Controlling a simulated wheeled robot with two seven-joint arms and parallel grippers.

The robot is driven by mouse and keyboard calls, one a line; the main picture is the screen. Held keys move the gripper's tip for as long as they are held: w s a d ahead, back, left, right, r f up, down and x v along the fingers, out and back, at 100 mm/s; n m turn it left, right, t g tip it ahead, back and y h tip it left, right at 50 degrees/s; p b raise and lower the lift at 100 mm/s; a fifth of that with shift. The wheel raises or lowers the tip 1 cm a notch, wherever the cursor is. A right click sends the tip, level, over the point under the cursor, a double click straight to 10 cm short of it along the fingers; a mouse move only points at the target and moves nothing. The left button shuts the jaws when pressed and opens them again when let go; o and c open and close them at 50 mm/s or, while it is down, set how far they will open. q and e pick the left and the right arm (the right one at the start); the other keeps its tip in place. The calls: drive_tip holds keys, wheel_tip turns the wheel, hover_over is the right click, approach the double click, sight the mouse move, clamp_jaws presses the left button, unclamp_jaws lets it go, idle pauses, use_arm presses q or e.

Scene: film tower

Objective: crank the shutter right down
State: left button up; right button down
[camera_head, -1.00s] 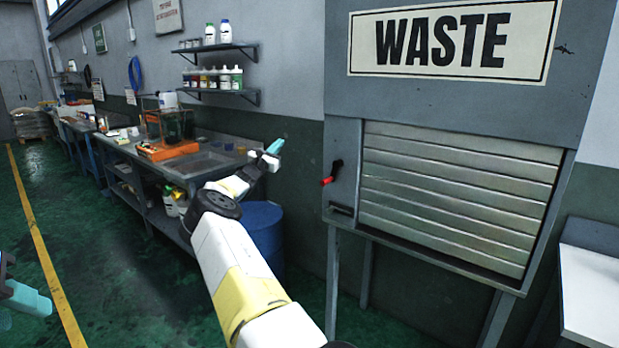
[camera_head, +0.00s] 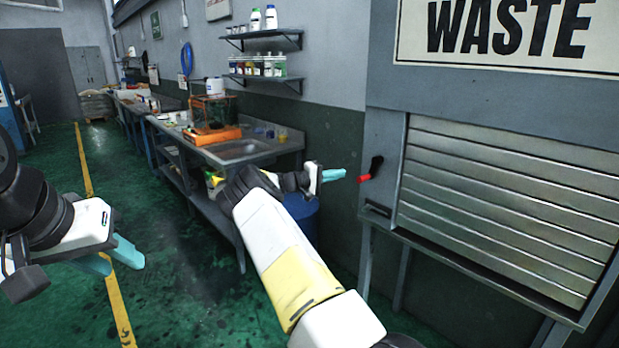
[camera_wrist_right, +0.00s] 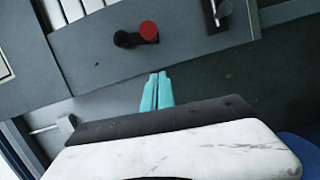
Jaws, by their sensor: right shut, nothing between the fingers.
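The waste shutter (camera_head: 510,205) is a panel of grey horizontal slats, filling nearly all of its visible opening under the WASTE sign. The crank (camera_head: 375,164) is a black arm with a red handle (camera_head: 364,178), left of the shutter. In the right wrist view the crank (camera_wrist_right: 124,39) and round red handle end (camera_wrist_right: 149,31) lie beyond my fingertips. My right gripper (camera_head: 343,174) is shut and empty, just left of the red handle; its teal fingers (camera_wrist_right: 157,75) show a gap to it. My left gripper (camera_head: 124,265) is open and empty at the far left.
A workbench with a sink (camera_head: 240,150) runs along the wall behind my right arm. A blue barrel (camera_head: 303,212) stands below my right gripper. A slotted dark plate (camera_head: 378,208) sits below the crank. Green floor is open at left.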

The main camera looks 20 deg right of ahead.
drive_tip(key=shift+s+d+f, duration=0.1)
drive_tip(key=shift+s+d, duration=0.75)
drive_tip(key=shift+d, duration=0.15)
drive_tip(key=shift+s+d+f, duration=0.1)
drive_tip(key=shift+s+d, duration=0.7)
drive_tip(key=shift+d, duration=0.2)
drive_tip(key=s+n, duration=0.1)
drive_tip(key=s+f+n, duration=0.1)
drive_tip(key=n, duration=0.1)
drive_tip(key=shift+d+f+n+t+h, duration=0.1)
drive_tip(key=shift+d+n+t+h, duration=0.2)
drive_tip(key=shift+d+h, duration=0.1)
drive_tip(key=shift+w, duration=0.15)
